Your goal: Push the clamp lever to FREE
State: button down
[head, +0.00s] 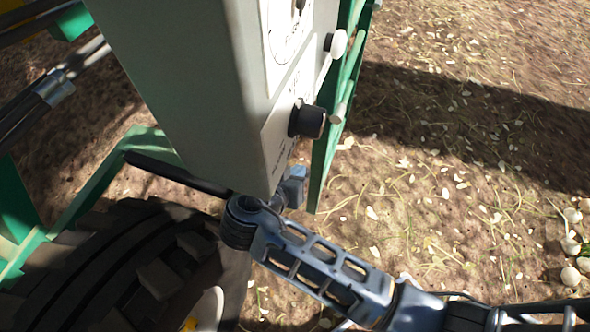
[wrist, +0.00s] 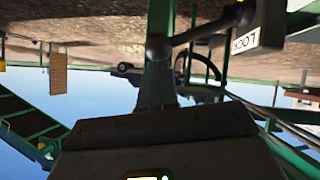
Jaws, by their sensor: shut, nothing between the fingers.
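The clamp lever (wrist: 198,32) is a dark rod with a black ball at its end, in the wrist view. It runs left from a pivot at the upper right, close to a white plate marked LOCK (wrist: 245,40). No FREE mark is readable. My gripper (wrist: 157,72) is shut and empty. Its narrow fingers point up the wrist picture, with their tips close to the lever's ball; I cannot tell whether they touch. In the head view my arm reaches in from the lower right to below the grey box, and the fingers cannot be made out there.
In the head view a grey control box (head: 185,75) with a black knob (head: 307,120) stands close above my arm. A large black tyre (head: 110,265) is at the lower left, with green frame parts (head: 335,130) around. Open soil (head: 450,190) lies to the right.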

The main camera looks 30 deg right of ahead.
jog(key=shift+s+f, duration=0.1)
jog(key=shift+f, duration=0.05)
notch_tip(320, 180, down, 10)
jog(key=s+d+m+t+y+b, duration=0.2)
jog(key=m+t+b, duration=0.3)
jog(key=b, duration=1.5)
jog(key=shift+s+f+m+t+y, duration=0.2)
jog(key=shift+s+m+t+y, duration=0.1)
jog(key=shift+y, duration=0.4)
jog(key=shift+f+b, duration=0.1)
jog(key=shift+b, duration=0.25)
